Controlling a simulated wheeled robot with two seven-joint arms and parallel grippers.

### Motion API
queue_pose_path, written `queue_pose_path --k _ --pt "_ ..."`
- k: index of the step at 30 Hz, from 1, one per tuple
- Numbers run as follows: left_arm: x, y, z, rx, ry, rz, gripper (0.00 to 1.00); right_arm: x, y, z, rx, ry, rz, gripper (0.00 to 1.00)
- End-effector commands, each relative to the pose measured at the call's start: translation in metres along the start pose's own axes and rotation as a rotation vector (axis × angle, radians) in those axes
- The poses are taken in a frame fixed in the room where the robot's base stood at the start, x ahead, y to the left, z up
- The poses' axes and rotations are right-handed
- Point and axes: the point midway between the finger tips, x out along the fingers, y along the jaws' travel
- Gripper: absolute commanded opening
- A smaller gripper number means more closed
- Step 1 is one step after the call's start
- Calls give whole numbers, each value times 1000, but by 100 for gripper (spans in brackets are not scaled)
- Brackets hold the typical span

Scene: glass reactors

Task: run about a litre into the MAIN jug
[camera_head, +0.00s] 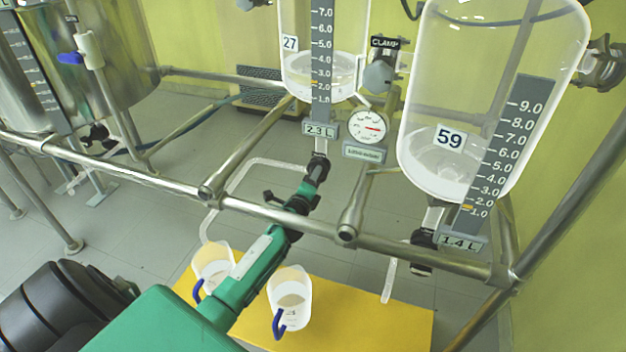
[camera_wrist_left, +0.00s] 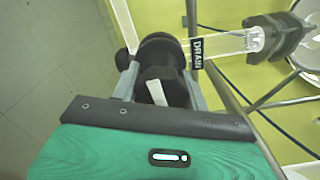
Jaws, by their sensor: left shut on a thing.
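My left gripper (camera_head: 297,205) reaches in below the glass vessel numbered 27 (camera_head: 325,75), whose plate reads 2.3 L. In the left wrist view its fingers (camera_wrist_left: 160,84) are shut around a black valve knob (camera_wrist_left: 165,88) with a white mark, beside a DRAIN tag (camera_wrist_left: 197,54). Two clear jugs with blue handles stand below, a left one (camera_head: 213,262) and a right one (camera_head: 290,293). The arm partly hides the left jug. I cannot read a MAIN label on either, nor make out a stream. My right gripper is out of view.
Vessel 59 (camera_head: 470,120), reading 1.4 L, hangs at the right with its own black valve (camera_head: 423,250). A steel rail (camera_head: 400,247) crosses in front. The jugs stand on a yellow surface (camera_head: 375,318). A round gauge (camera_head: 369,127) and a CLAMP tag (camera_head: 385,43) sit between the vessels.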

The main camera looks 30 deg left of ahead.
Motion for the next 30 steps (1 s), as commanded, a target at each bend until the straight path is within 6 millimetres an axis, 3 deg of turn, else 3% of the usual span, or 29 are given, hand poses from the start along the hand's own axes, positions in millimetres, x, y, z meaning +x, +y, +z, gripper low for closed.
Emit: queue_pose_path --k 19,20,23,30 --pt "-1 2 -2 51 3 2 22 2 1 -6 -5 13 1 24" --pt "-1 2 -2 51 3 2 49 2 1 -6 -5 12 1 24" --pt "-1 1 -1 50 3 2 67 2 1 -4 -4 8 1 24" --pt "0 1 -1 50 1 1 67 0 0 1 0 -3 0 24"
